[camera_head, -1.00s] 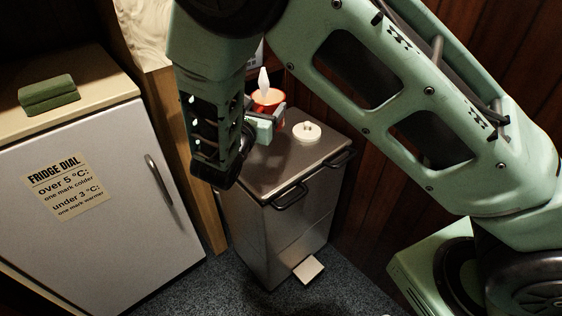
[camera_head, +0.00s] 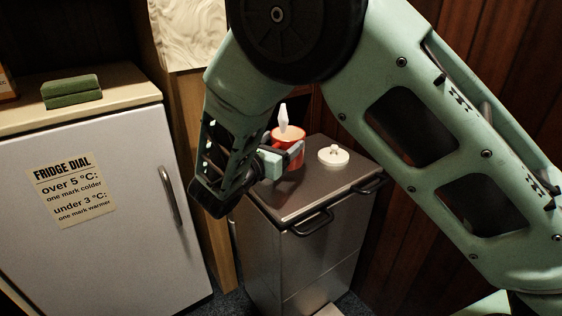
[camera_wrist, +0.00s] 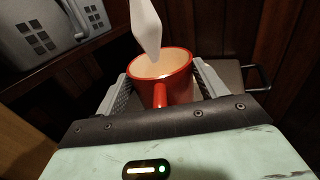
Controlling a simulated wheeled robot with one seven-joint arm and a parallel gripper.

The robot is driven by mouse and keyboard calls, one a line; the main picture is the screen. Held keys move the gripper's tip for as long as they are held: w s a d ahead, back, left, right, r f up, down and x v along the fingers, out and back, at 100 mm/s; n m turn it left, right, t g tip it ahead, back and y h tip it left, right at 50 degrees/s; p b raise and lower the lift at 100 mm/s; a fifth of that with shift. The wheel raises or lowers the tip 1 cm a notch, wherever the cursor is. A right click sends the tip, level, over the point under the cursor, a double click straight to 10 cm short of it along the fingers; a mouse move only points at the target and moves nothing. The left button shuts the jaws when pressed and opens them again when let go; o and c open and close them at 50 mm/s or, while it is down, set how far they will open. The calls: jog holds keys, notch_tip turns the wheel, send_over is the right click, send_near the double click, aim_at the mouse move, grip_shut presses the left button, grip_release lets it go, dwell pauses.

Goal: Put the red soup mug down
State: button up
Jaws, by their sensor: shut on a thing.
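The red soup mug (camera_head: 289,142) is upright at the metal bin's top, toward its back left. A white utensil-like piece (camera_head: 283,121) stands up out of it. My gripper (camera_head: 285,158) is shut on the mug. In the wrist view the mug (camera_wrist: 178,88) sits between the two fingers of my gripper (camera_wrist: 165,88), with its handle toward the camera and a pale inside. The white piece (camera_wrist: 147,25) rises in front of its rim. Whether the mug's base touches the bin lid is hard to tell, as my gripper hides part of it.
The metal bin (camera_head: 300,215) has a dark flat lid with handles at its front. A white round lid (camera_head: 333,157) lies on it, right of the mug. A white fridge (camera_head: 130,210) with a green sponge (camera_head: 71,92) on top stands left. Wood panels close the right side.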

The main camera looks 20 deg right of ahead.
jog(key=shift+f+b, duration=0.45)
jog(key=shift+f, duration=1.25)
jog(key=shift+f, duration=0.15)
jog(key=o, duration=1.3)
